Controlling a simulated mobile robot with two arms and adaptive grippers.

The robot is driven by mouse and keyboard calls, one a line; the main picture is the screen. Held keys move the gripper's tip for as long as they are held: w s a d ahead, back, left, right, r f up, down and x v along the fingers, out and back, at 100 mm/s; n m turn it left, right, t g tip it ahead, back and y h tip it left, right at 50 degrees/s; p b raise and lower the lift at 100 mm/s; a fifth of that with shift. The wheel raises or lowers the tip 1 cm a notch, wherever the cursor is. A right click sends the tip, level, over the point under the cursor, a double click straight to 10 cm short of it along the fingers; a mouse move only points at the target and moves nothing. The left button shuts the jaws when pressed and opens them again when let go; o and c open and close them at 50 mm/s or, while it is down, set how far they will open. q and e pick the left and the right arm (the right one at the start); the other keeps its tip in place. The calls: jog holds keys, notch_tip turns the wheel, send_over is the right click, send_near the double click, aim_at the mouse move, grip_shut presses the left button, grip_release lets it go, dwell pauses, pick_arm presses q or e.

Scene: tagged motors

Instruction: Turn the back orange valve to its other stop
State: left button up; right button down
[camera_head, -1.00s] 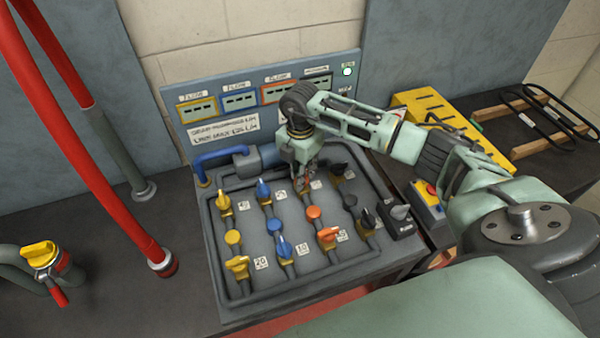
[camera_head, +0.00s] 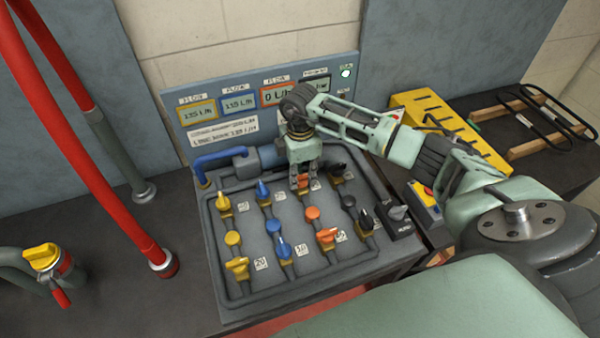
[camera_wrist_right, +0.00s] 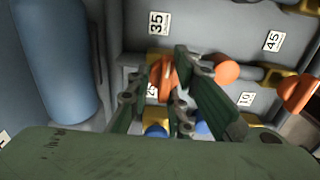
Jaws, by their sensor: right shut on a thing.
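The back orange valve (camera_head: 303,181) sits on the grey valve panel (camera_head: 290,256), in the orange row's far place. My right gripper (camera_head: 299,187) reaches down over it from above. In the right wrist view its green fingers (camera_wrist_right: 166,90) are shut around the orange handle (camera_wrist_right: 168,77), which they partly hide. The orange-framed display (camera_head: 278,94) appears to read 0 L/h. My left gripper is not in view.
A blue valve (camera_head: 262,190) stands left of the gripper and a black valve (camera_head: 337,173) right of it. The front orange valve (camera_head: 327,237) is nearer. A yellow rack (camera_head: 437,125) stands right; red pipes (camera_head: 85,150) rise left.

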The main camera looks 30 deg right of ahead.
jog(key=shift+w+d+r, duration=0.1)
jog(key=shift+w+r, duration=0.05)
jog(key=c, duration=1.9)
grip_release()
jog(key=o, duration=0.3)
notch_tip(320, 180, up, 12)
jog(key=shift+f, duration=0.1)
jog(key=shift+s, duration=0.2)
